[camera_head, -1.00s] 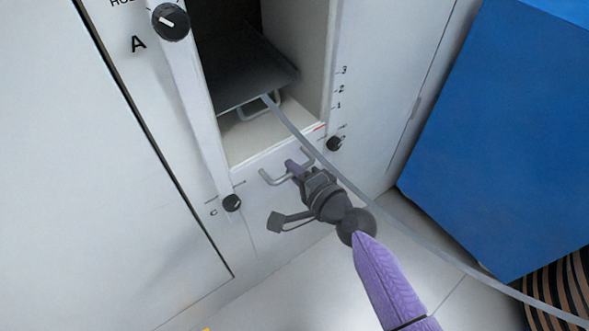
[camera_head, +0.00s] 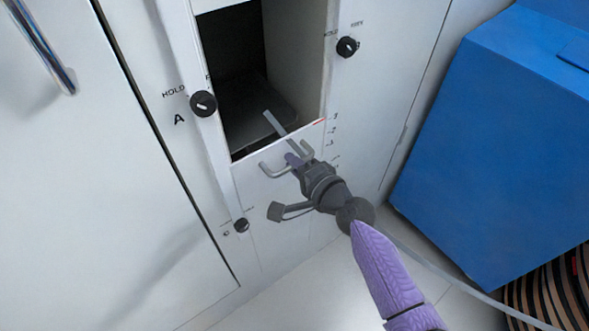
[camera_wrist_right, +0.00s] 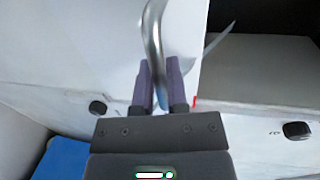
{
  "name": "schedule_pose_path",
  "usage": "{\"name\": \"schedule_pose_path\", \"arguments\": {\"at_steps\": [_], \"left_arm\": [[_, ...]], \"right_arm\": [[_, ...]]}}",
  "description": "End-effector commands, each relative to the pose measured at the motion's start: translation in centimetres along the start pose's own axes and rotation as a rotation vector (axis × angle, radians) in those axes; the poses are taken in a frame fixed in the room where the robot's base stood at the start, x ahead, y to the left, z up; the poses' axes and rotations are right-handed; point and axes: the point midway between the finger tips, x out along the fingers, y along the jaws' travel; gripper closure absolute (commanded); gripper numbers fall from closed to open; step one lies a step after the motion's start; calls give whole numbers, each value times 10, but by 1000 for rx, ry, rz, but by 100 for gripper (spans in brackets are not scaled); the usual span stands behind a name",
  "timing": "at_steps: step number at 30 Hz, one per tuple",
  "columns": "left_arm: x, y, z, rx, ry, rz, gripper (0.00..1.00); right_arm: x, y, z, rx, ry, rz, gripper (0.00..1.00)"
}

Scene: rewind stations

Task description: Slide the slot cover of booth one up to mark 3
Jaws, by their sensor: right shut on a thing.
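The slot cover (camera_head: 252,178) is a pale panel with a grey bar handle (camera_head: 270,170), closing the lower part of the dark opening. A red line (camera_head: 319,122) marks the right end of its top edge. That line looks about level with mark 3 (camera_head: 336,117) on the scale at the right. My right gripper (camera_head: 295,160) is shut on the handle, its purple fingers around the bar. In the right wrist view the fingers (camera_wrist_right: 160,82) close on the metal bar. My left gripper is in neither view now.
Knobs sit beside the opening: one by letter A (camera_head: 203,103), one at upper right (camera_head: 347,46), one lower left (camera_head: 241,225). A grey strip (camera_head: 275,122) enters the opening. A blue box (camera_head: 490,150) and a striped roll (camera_head: 555,290) stand at the right.

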Motion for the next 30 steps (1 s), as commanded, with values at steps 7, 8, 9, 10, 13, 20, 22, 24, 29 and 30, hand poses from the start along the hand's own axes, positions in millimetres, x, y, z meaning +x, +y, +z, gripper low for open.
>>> {"name": "schedule_pose_path", "arguments": {"at_steps": [7,8,9,10,13,20,22,24,29,30], "left_arm": [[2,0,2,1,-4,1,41],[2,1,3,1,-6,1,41],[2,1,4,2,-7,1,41],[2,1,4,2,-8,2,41],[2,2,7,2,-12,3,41],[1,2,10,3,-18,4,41],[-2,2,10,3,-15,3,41],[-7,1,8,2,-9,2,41],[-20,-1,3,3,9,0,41],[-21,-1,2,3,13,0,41]], "right_arm": [[0,3,0,1,1,0,100],[0,3,0,1,1,0,76],[0,3,0,1,1,1,68],[0,3,0,1,1,1,62],[0,3,0,1,1,1,50],[0,3,0,1,1,1,50],[-6,2,-1,0,2,3,50],[-18,1,0,0,2,2,50],[-56,0,0,-2,1,3,50],[-65,1,-1,-2,2,4,50]]}}
